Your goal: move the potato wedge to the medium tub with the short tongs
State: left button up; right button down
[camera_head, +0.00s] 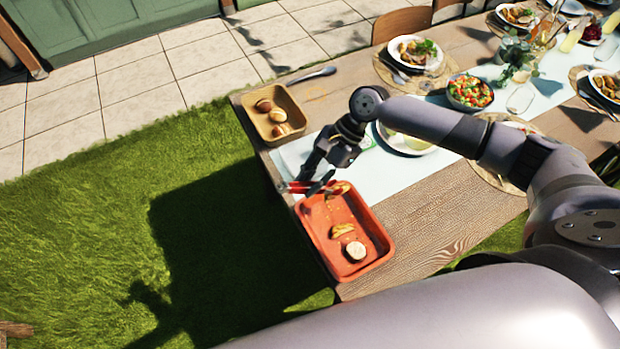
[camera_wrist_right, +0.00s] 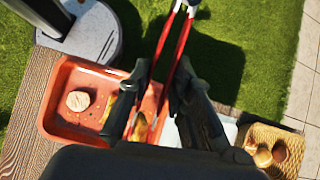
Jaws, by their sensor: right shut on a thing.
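My right gripper (camera_head: 322,180) is shut on the red short tongs (camera_head: 295,187), over the far end of an orange-red tub (camera_head: 385,243). The tongs (camera_wrist_right: 180,45) also show between the fingers in the right wrist view. One potato wedge (camera_head: 341,189) is close beside the gripper at the tub's far end; I cannot tell whether the tongs pinch it. Another wedge (camera_head: 342,230) lies in the tub near a round pale piece (camera_head: 356,250). A tan tub (camera_head: 262,132) holding several round brown items stands farther back. I cannot tell which tub is the medium one. My left gripper is not in view.
The wooden table (camera_head: 440,215) has a pale runner (camera_head: 400,172) along it. Plates of food and a salad bowl (camera_head: 470,92) fill its right part. A dark utensil (camera_head: 312,75) lies behind the tan tub. Grass is left of the table edge.

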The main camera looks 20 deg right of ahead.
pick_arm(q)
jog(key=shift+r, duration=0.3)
pick_arm(e)
jog(key=shift+r, duration=0.25)
jog(key=shift+a, duration=0.1)
jog(key=shift+s+a+r+b, duration=0.1)
jog(key=shift+a+r+b, duration=0.05)
jog(key=shift+a+b, duration=0.2)
jog(key=r+m+b, duration=0.1)
jog(key=a+r+m+t+b, duration=0.1)
jog(key=r+b, duration=0.1)
jog(key=s+r+m+t+b, duration=0.1)
jog(key=b, duration=0.1)
jog(key=shift+a+r, duration=0.35)
jog(key=shift+r, duration=0.05)
pick_arm(q)
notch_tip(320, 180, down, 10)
jog(key=b, duration=0.4)
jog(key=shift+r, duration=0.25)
pick_arm(e)
jog(key=s+d+r+m+t+h, duration=0.1)
jog(key=d+r+m+t, duration=0.1)
jog(key=d+m, duration=0.4)
jog(key=shift+s+d+r+t, duration=0.25)
jog(key=shift+d+t, duration=0.3)
jog(key=shift+t, duration=0.35)
